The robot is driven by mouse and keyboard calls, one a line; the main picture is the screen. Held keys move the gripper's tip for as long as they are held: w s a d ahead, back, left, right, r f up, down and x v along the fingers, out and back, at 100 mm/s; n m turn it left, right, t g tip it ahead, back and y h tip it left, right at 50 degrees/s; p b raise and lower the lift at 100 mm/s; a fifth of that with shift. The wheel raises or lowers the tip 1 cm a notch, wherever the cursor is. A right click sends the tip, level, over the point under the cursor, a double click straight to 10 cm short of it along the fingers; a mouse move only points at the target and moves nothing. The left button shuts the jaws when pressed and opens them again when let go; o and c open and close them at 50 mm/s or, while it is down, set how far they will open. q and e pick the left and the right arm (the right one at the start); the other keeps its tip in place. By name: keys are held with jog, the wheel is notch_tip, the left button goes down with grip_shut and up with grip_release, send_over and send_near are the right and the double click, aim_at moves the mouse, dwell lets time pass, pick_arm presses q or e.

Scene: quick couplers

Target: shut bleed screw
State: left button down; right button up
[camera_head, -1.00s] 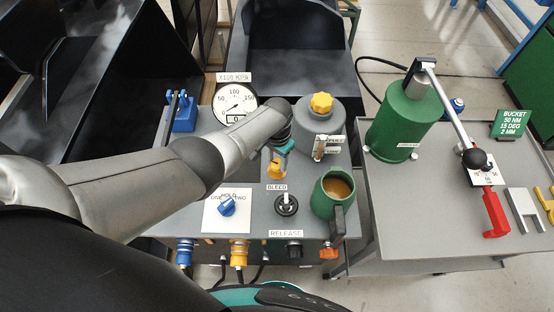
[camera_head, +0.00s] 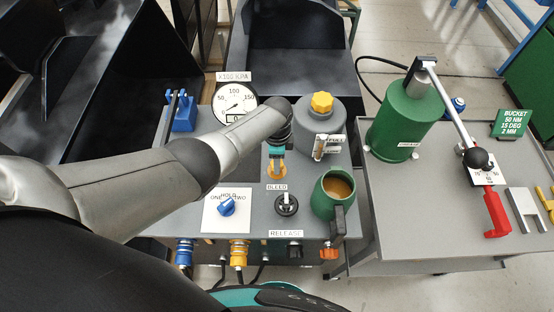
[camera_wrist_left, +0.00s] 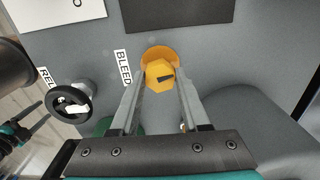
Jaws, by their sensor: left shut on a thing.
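The bleed screw (camera_head: 276,171) is a yellow-orange knob on the grey panel, just above the BLEED label (camera_head: 277,187). In the left wrist view the screw (camera_wrist_left: 160,75) has a hexagonal head with a dark mark on it, above an orange round base. My left gripper (camera_head: 277,155) reaches down onto the screw from above. In the left wrist view its two fingers stand on either side of the head, shut on it. Whether the screw is fully seated cannot be told.
A black release knob (camera_head: 287,205) and a green cup (camera_head: 334,193) of brown liquid stand near the screw. A blue selector knob (camera_head: 227,206), a pressure gauge (camera_head: 236,103) and a grey reservoir with yellow cap (camera_head: 321,102) surround it. A green cylinder (camera_head: 405,128) stands on the right cart.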

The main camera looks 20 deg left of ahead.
pick_arm(q)
jog(key=shift+m, duration=1.3)
jog(key=shift+c, duration=1.9)
grip_release()
jog(key=shift+r, duration=0.1)
notch_tip(320, 180, up, 15)
jog(key=p, duration=0.5)
